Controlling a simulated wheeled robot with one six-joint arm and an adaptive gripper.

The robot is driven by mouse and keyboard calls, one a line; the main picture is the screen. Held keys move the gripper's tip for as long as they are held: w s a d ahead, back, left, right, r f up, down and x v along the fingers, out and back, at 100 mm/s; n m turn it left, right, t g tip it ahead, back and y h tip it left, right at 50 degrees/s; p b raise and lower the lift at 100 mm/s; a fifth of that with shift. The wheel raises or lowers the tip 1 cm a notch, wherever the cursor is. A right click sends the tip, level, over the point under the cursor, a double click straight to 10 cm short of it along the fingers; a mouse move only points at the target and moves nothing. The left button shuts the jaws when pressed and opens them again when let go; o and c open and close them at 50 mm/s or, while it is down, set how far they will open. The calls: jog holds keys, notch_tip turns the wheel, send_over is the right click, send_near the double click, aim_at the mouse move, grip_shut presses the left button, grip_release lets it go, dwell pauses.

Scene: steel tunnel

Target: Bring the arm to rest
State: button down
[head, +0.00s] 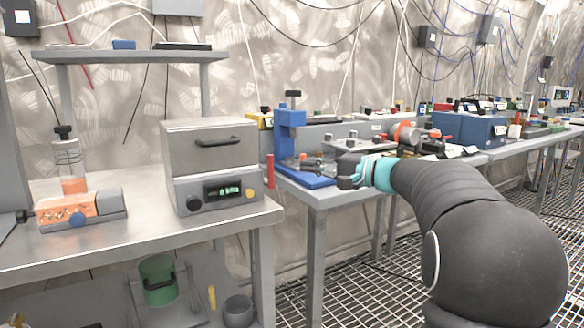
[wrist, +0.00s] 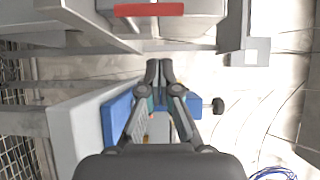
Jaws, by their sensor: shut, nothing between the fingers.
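My gripper (head: 345,172) is at the end of my dark arm, which reaches in from the lower right of the head view. It is in front of the blue press-like stand (head: 291,138) on the middle bench. In the wrist view my gripper (wrist: 165,72) has its fingers drawn together, with nothing seen between them. A blue part (wrist: 118,118) shows behind the fingers there. I cannot tell if the gripper touches anything.
A grey box with a green display (head: 215,165) stands on the near left bench (head: 130,243), beside an orange-based device (head: 80,208). A blue case (head: 470,130) stands on the benches at right. Grated floor (head: 350,300) lies below; a green canister (head: 158,282) sits under the left bench.

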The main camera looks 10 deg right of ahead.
jog(key=v, duration=0.7)
notch_tip(320, 180, down, 11)
jog(key=d+m+g+h, duration=0.1)
jog(key=m+g+h, duration=0.1)
jog(key=h, duration=0.1)
jog(key=s+a+f+g+h, duration=0.25)
jog(key=s+f+h, duration=0.25)
jog(key=s+f, duration=0.45)
jog(key=s+a+n+h+p, duration=0.1)
jog(key=s+a+n+h, duration=0.2)
jog(key=s, duration=0.8)
jog(key=s+a+f+n+h+p, duration=0.1)
jog(key=s+a+n+h, duration=0.2)
jog(key=s, duration=0.9)
jog(key=shift+s+a+n+g, duration=0.2)
jog(key=shift+a+n+g, duration=0.45)
jog(key=shift+n, duration=1.05)
